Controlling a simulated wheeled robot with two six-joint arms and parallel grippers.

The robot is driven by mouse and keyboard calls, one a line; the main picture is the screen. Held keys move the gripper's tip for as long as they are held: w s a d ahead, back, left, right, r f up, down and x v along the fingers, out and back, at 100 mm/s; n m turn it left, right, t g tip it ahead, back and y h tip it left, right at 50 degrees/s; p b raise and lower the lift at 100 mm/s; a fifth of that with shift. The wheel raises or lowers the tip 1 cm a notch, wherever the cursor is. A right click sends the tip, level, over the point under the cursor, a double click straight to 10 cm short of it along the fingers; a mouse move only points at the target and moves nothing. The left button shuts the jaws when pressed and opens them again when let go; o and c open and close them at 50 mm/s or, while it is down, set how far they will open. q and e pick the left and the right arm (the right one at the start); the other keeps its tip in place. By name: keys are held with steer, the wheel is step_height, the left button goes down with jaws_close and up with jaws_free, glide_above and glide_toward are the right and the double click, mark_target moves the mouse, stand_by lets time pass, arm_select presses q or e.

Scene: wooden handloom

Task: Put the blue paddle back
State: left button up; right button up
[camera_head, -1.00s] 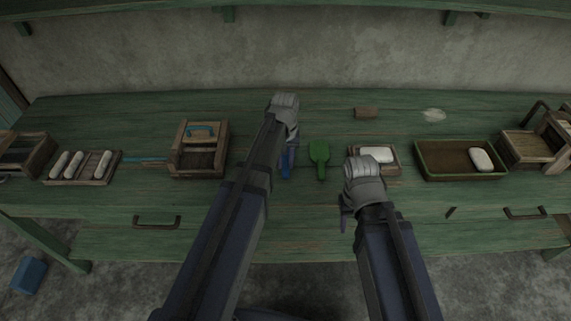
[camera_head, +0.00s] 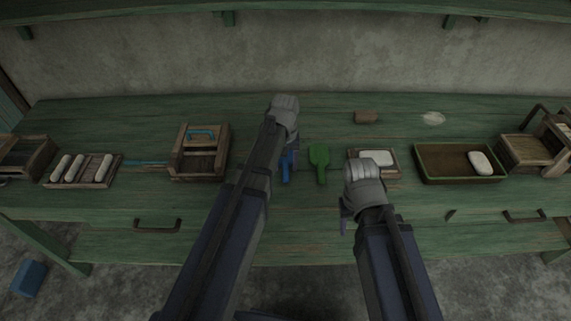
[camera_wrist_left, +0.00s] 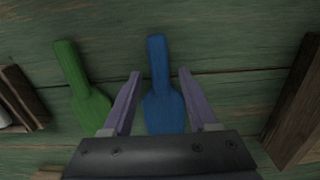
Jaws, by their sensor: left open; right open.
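The blue paddle (camera_head: 287,168) lies on the green bench beside the green paddle (camera_head: 319,162), partly hidden by my left arm in the head view. My left gripper (camera_wrist_left: 160,72) is open above the blue paddle (camera_wrist_left: 164,108). In the left wrist view its fingers appear on either side of the paddle, with the handle pointing up the picture; I cannot tell how high they are above it. The green paddle (camera_wrist_left: 80,88) is left of the fingers there. My right gripper (camera_head: 344,215) is open and empty near the bench's front edge.
A wooden box with a blue handle (camera_head: 200,134) stands to the left, with a tray of white rolls (camera_head: 108,165) beyond it. To the right are a small tray with a white block (camera_head: 376,158) and a larger green-rimmed tray (camera_head: 424,178). The back middle is mostly clear.

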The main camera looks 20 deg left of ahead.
mark_target(285, 167)
arm_select(q)
step_height(285, 167, up, 12)
steer(key=p, duration=1.1)
steer(key=s+d+m, duration=0.3)
steer(key=s+d, duration=0.2)
steer(key=s, duration=0.3)
steer(key=s+d+m+y, duration=0.1)
steer(key=s+d+m, duration=0.3)
steer(key=s, duration=0.5)
steer(key=shift+d+f, duration=0.15)
steer(key=shift+d, duration=1)
arm_select(e)
step_height(285, 167, up, 12)
steer(key=shift+f, duration=0.25)
